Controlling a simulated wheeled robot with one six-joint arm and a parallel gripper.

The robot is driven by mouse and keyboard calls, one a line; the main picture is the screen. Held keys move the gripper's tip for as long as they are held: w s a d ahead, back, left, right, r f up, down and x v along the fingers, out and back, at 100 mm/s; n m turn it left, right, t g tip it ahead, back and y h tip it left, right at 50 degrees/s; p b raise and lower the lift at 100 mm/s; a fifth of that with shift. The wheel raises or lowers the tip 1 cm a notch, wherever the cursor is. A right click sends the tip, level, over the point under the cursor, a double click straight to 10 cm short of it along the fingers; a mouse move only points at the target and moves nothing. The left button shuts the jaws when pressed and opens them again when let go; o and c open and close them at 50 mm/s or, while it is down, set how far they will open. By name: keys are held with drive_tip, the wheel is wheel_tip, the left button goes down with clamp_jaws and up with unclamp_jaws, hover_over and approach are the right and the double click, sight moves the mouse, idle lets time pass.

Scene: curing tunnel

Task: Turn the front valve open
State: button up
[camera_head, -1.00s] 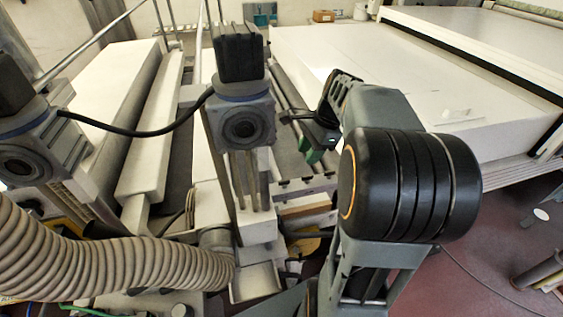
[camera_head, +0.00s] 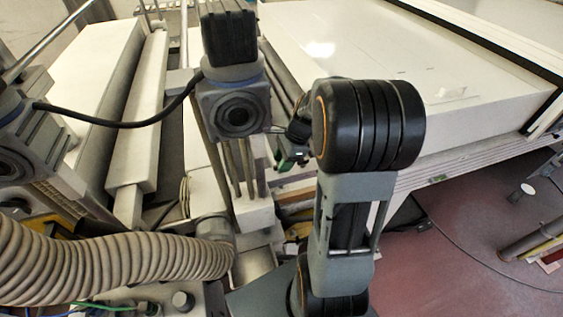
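I cannot make out a valve or valve handle in the head view; it may be hidden behind my arm or outside the picture. My gripper (camera_head: 293,159) is small and partly hidden behind my arm's large black joint. Green parts show at its end, just right of the grey motor housing on the column. I cannot tell its finger gap or whether it touches anything.
A grey housing with a black top (camera_head: 236,100) stands left of my gripper. A similar housing (camera_head: 22,135) is at far left, joined by a black cable. A ribbed beige hose (camera_head: 110,268) crosses lower left. A large white machine (camera_head: 400,70) fills the back right.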

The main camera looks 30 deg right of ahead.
drive_tip(key=shift+a+f, duration=0.15)
drive_tip(key=shift+f, duration=0.2)
clamp_jaws()
